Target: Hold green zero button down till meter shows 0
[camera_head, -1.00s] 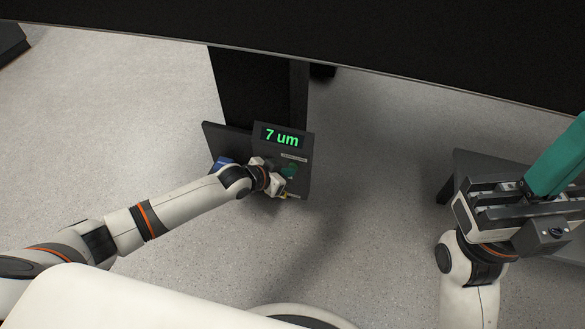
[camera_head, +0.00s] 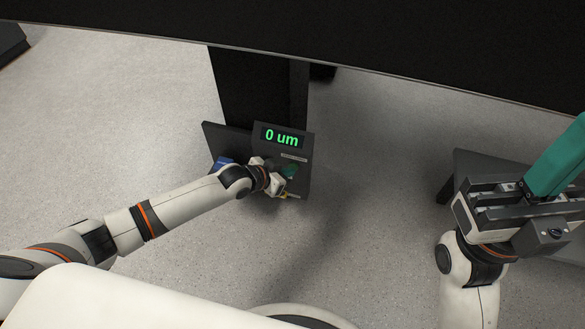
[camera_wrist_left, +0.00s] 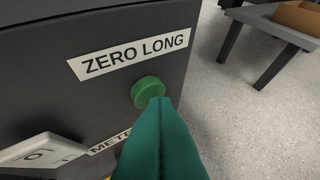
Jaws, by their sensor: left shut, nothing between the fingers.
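The meter (camera_head: 282,137) on the dark box reads "0 um" in green digits. The round green zero button (camera_wrist_left: 146,91) shows in the left wrist view on the dark panel, below a "ZERO LONG" label (camera_wrist_left: 130,54). My left gripper (camera_wrist_left: 160,103) is shut and empty, its teal fingertips against the button's lower edge and hiding part of it. In the head view the left gripper (camera_head: 289,172) is at the front of the box, below the meter. My right gripper (camera_head: 556,160) is at the right edge, away from the box; its teal fingers are cut off by the frame.
A second label (camera_wrist_left: 110,144), partly hidden, and a white tilted plate (camera_wrist_left: 42,150) are low on the panel. A blue item (camera_head: 222,163) is left of the box. A grey table (camera_wrist_left: 270,36) with a brown box (camera_wrist_left: 298,17) stands right. A dark surface (camera_head: 400,40) overhangs the back.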

